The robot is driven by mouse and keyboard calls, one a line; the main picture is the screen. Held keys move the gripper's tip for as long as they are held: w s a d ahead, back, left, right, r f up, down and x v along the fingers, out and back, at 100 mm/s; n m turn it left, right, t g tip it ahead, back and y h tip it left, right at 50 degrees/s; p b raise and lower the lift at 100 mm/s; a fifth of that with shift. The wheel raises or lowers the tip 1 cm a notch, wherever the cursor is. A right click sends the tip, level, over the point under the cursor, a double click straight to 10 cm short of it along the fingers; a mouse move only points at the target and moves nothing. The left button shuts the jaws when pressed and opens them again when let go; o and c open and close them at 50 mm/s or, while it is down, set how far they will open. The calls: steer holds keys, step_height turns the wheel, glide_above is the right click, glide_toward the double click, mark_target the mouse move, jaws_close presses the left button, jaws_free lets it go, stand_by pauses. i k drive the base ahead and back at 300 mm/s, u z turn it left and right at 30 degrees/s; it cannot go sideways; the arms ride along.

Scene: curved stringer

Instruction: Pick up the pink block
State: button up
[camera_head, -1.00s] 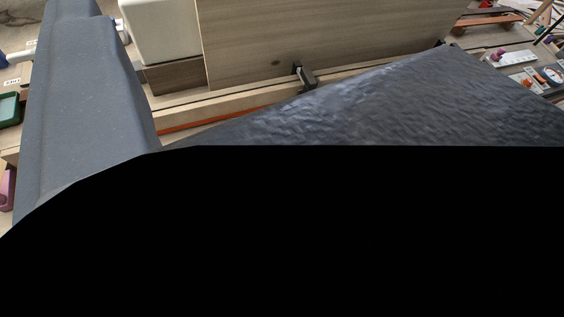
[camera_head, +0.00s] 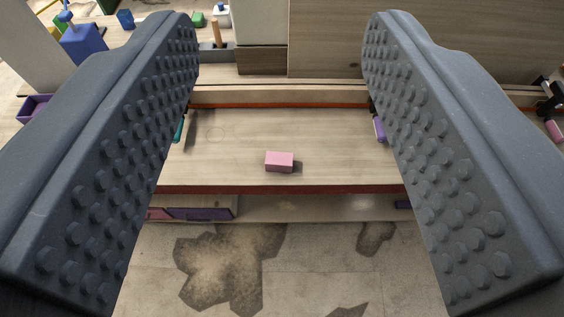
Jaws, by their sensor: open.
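My gripper (camera_head: 280,62) is open. Its two dark grey studded fingers stand wide apart at the left and right of the picture. The block shows between the fingers, apart from both, and nothing is held.
A wooden board (camera_head: 326,45) and a pale box (camera_head: 260,22) stand behind the shelf. A purple piece (camera_head: 379,129) sits by the right finger, a teal one (camera_head: 178,131) by the left. A blue container (camera_head: 84,43) is at the far left. Stained floor (camera_head: 310,262) lies below.

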mark_target(275, 161)
steer(key=u, duration=0.7)
steer(key=k, duration=0.9)
steer(key=u, duration=0.8)
steer(key=k, duration=0.35)
steer(key=u, duration=0.35)
steer(key=i, duration=1.3)
steer(key=z, duration=1.05)
steer(key=i, duration=0.75)
steer(key=z, duration=0.35)
